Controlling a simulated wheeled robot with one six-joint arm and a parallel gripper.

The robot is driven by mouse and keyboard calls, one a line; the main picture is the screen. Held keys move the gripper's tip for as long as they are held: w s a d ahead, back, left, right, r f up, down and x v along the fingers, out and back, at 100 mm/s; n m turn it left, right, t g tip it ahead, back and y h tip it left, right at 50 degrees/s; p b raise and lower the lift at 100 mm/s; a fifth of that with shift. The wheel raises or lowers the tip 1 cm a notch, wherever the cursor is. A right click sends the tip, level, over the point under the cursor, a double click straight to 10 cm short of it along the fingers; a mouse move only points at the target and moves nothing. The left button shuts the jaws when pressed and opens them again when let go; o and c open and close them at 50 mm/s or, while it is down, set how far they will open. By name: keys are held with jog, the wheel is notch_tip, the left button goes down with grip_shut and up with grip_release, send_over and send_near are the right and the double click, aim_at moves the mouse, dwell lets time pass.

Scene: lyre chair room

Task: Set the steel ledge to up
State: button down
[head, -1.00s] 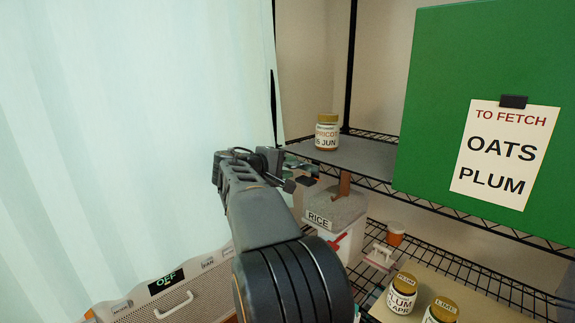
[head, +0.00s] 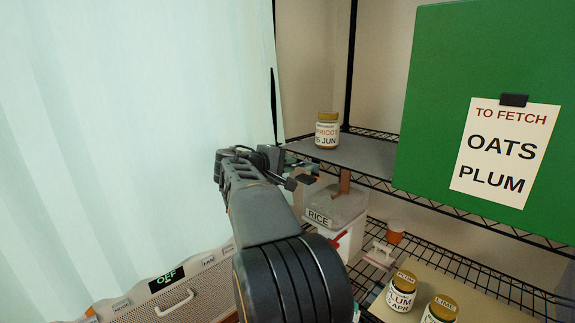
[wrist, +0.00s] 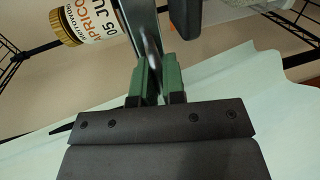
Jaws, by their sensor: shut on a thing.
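The steel ledge (head: 368,152) is a flat grey panel at the upper wire shelf in the head view. It looks about level, and the apricot jar (head: 327,131) stands on it near its left end. My gripper (head: 298,165) is at the ledge's near left edge. In the wrist view my gripper's green pads (wrist: 158,85) are closed on a thin grey strip (wrist: 146,45), which looks like the ledge's edge. The arm hides part of this contact in the head view. The apricot jar also shows in the wrist view (wrist: 90,20), close to the fingers.
A green board (head: 450,60) with a note (head: 505,150) covers the right. Below are the rice bin (head: 335,210), an orange cup (head: 396,233), a plum jar (head: 402,292) and a lime jar (head: 440,312).

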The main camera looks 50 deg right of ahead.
jog(key=shift+r, duration=0.1)
notch_tip(320, 180, up, 5)
jog(key=shift+r+p, duration=0.2)
jog(key=shift+p, duration=1.05)
jog(key=c, duration=1.3)
grip_release()
jog(key=shift+o, duration=0.4)
jog(key=shift+a, duration=0.1)
jog(key=b+v, duration=0.2)
jog(key=v, duration=1.1)
jog(key=shift+a, duration=0.35)
